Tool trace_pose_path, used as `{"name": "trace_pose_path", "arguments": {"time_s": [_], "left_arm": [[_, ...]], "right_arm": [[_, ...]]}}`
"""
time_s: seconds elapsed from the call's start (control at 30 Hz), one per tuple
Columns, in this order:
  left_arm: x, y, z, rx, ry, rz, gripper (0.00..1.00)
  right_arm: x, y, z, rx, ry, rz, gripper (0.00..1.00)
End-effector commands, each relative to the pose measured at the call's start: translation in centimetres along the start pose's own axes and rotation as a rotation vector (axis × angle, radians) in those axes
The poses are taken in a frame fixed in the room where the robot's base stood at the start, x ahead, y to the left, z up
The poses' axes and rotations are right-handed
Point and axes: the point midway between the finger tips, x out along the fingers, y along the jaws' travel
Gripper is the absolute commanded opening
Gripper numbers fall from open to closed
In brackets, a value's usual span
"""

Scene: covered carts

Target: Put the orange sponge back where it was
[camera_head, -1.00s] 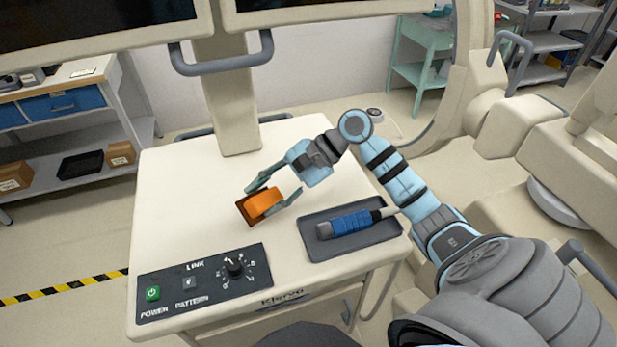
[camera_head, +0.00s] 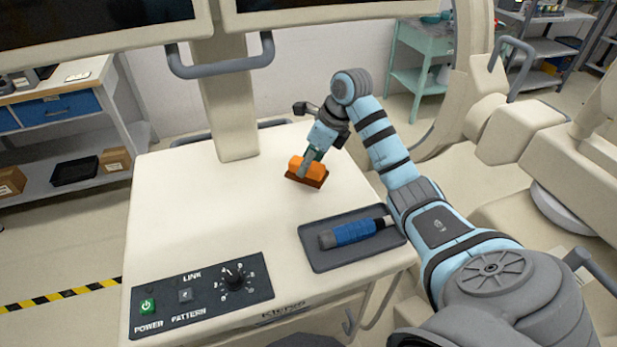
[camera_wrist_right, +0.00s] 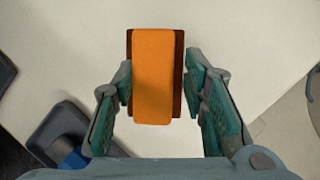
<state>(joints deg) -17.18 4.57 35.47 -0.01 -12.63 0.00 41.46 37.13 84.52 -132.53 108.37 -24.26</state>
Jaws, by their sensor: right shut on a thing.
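The orange sponge (camera_head: 299,163) has a dark brown underside and is at the back right of the white cart top (camera_head: 200,210). My right gripper (camera_head: 310,164) is shut on it, reaching down from above and behind. In the right wrist view the sponge (camera_wrist_right: 155,75) lies lengthwise between the two teal fingers of my right gripper (camera_wrist_right: 158,88). I cannot tell whether the sponge touches the cart top or hangs just above it. My left gripper is not in view.
A dark grey tray (camera_head: 314,257) holding a blue-gripped tool (camera_head: 352,232) is at the cart's right front. A control panel (camera_head: 205,310) with a green button and a dial is at the front left. A column (camera_head: 232,125) rises at the back. The left and middle cart top is clear.

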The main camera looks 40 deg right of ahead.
Motion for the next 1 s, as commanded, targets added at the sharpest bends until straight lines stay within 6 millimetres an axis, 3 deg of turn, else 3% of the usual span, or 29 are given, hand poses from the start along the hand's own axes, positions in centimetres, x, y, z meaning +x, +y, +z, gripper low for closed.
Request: {"name": "trace_pose_path", "arguments": {"time_s": [0.2,0.53,0.57,0.67,1.0], "left_arm": [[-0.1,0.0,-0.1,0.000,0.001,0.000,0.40],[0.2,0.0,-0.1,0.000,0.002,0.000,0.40],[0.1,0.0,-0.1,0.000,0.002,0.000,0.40],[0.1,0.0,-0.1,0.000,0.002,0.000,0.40],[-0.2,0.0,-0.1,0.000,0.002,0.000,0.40]], "right_arm": [[3.2,-0.1,-1.4,0.000,0.002,0.001,0.04],[3.6,-0.1,-1.5,-0.002,-0.001,0.000,0.04],[3.6,-0.1,-1.4,-0.002,-0.001,0.000,0.44],[3.5,-0.1,-1.4,-0.002,-0.001,0.000,0.59],[3.1,-0.1,-1.2,-0.002,-0.001,0.000,0.59]]}}
